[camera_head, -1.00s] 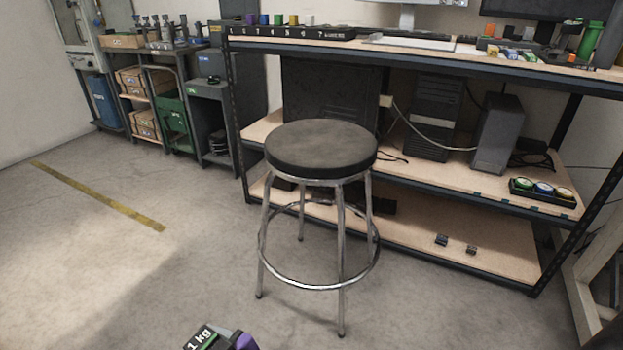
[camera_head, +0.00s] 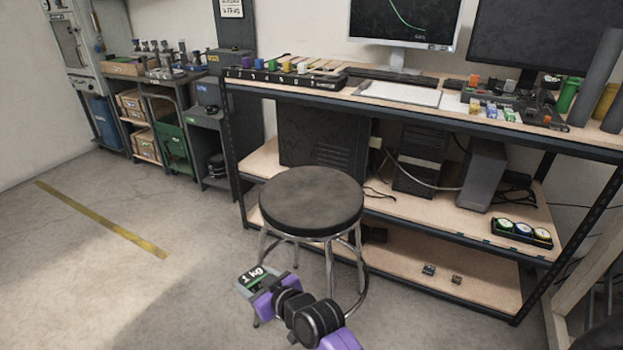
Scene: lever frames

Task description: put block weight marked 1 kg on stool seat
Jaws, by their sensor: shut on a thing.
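The block weight marked 1 kg (camera_head: 252,275) shows at the lower middle, with a dark label and green trim. My gripper (camera_head: 263,288), with purple parts, is shut on the block and holds it in front of and below the seat's near-left edge in the picture. The block covers part of a stool leg. The stool seat (camera_head: 311,200) is round, black and bare. Its metal legs and foot ring are partly hidden behind my arm.
Behind the stool stands a shelving workbench (camera_head: 420,112) with monitors, a keyboard and small parts on top. A computer tower (camera_head: 419,160) stands on its middle shelf. Carts with boxes stand at the back left.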

